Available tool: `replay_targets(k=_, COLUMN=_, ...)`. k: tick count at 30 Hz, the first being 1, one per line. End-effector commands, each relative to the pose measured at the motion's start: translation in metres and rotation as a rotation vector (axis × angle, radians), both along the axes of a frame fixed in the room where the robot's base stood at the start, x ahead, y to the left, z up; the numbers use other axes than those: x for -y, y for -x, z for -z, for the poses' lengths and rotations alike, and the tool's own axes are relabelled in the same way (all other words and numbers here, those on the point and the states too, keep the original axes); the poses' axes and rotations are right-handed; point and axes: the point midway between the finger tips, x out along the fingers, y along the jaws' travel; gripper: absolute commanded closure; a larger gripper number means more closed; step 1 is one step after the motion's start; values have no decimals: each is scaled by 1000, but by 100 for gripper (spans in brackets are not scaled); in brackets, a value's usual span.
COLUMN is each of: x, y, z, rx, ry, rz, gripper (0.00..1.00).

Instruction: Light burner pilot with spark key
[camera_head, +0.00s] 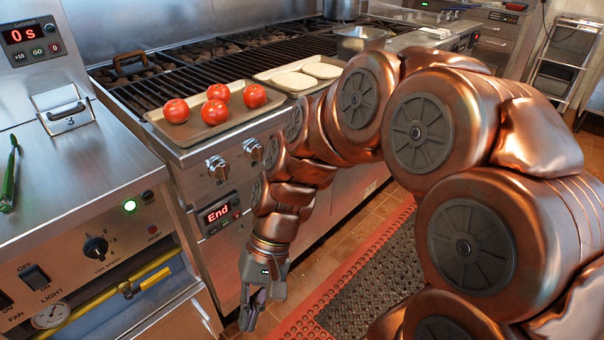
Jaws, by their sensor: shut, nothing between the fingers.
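The char grill's black grates (232,68) run along the counter top. Two silver burner knobs, the left knob (218,168) and the right knob (253,150), sit on its front panel. A small display (218,214) reading "End" is below the left knob. I cannot make out a spark key or a pilot flame. My gripper (251,318) hangs low in front of the grill's front panel, pointing down, below the knobs and display and apart from them. It is shut and empty. My arm hides part of the grill front on the right.
A tray (200,138) with several tomatoes and a tray (262,78) with two flat pale rounds rest on the grill's front ledge. A steel counter (70,165) with a green-handled tool (9,178) stands left. A red-edged mat (365,262) covers the floor.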

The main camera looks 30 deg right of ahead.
Motion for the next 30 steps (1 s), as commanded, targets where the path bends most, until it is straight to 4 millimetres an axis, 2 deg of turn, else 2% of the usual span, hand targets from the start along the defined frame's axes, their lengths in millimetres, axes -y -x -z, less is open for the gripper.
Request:
replay_targets(k=4, x=-16, y=-45, z=1, rx=-56, ry=-188, rz=198, gripper=100)
replay_targets(k=7, x=-16, y=-80, z=-3, rx=-87, ry=-309, rz=337, gripper=100)
replay_targets(k=11, x=-3, y=-128, z=-7, rx=-126, ry=-465, rz=533, gripper=100)
replay_targets(k=14, x=18, y=-164, z=-9, rx=-156, ry=-585, rz=689, gripper=100)
replay_targets(k=17, x=51, y=-200, z=-7, rx=-184, ry=-702, rz=855, gripper=100)
replay_targets(k=20, x=93, y=-233, z=-1, rx=-206, ry=-817, rz=1027, gripper=100)
replay_targets(k=24, x=167, y=-267, z=17, rx=-241, ry=-979, rz=1274, gripper=100)
replay_targets(k=26, x=202, y=-276, z=27, rx=-254, ry=-1049, rz=1381, gripper=100)
replay_targets(k=27, x=226, y=-281, z=36, rx=-263, ry=-1094, rz=1451, gripper=100)
replay_targets(k=30, x=285, y=-284, z=58, rx=-279, ry=-1197, rz=1617, gripper=100)
